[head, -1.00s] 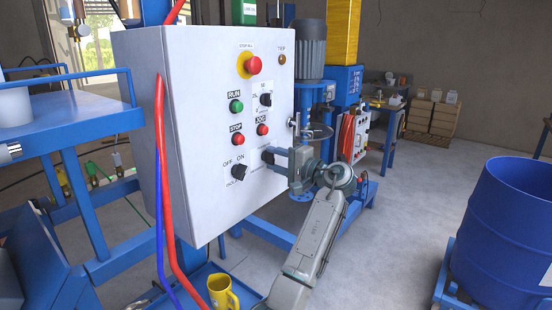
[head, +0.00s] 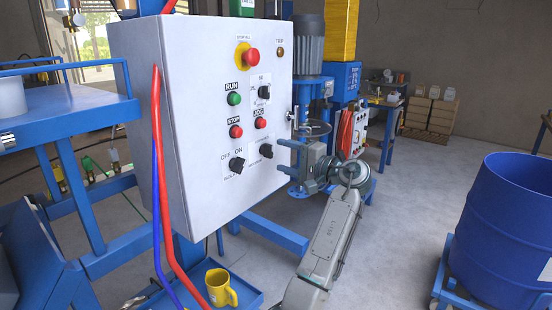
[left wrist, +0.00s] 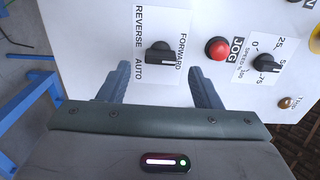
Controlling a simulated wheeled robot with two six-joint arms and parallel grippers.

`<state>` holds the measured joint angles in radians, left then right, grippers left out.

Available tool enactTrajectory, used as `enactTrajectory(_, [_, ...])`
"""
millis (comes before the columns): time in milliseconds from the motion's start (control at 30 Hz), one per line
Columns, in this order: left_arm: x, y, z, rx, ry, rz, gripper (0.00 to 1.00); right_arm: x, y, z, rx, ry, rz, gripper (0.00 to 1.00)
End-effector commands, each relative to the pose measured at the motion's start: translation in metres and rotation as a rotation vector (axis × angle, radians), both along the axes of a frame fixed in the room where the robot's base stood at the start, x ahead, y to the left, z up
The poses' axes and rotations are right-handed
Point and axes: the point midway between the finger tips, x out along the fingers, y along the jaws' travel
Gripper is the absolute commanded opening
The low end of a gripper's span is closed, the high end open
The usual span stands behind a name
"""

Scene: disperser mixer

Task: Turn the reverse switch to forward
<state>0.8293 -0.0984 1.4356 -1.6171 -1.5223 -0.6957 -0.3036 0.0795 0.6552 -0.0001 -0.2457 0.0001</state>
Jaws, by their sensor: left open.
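The reverse switch (head: 266,151) is a black knob on the front of the white control panel (head: 195,110), right of the lower row of controls. In the left wrist view the knob (left wrist: 158,52) sits among the labels REVERSE, AUTO and FORWARD, its long handle lying sideways with a pale mark at the FORWARD end. My left gripper (head: 282,156) is open and empty, just off the panel in front of the switch. In the left wrist view its fingers (left wrist: 158,78) stand on either side below the knob, apart from it. My right gripper is not in view.
A red JOG button (left wrist: 217,48) and a speed knob (left wrist: 267,63) are close to the switch. A red stop button (head: 251,56) is higher up. Red and blue cables hang at the panel's left edge. A blue drum (head: 505,220) stands at right; floor between is clear.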

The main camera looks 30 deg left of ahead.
Motion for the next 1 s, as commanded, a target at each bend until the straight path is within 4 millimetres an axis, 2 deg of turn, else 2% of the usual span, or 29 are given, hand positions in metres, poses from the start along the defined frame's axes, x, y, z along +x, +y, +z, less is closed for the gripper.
enactTrajectory(33, [0.0,-0.013,-0.004,-0.003,-0.001,-0.004,0.58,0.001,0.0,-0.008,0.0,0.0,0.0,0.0])
enactTrajectory(200, [-0.003,-0.044,-0.004,-0.003,-0.001,-0.002,0.58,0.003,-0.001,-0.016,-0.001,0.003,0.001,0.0])
enactTrajectory(400, [-0.005,-0.064,-0.002,-0.001,0.0,0.0,0.58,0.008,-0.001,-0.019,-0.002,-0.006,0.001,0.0])
enactTrajectory(933, [-0.005,-0.067,-0.001,0.0,0.001,0.001,0.58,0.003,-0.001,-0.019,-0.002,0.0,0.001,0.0])
enactTrajectory(1000, [-0.003,-0.066,-0.005,0.0,0.007,-0.007,0.58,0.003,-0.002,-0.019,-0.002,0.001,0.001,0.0])
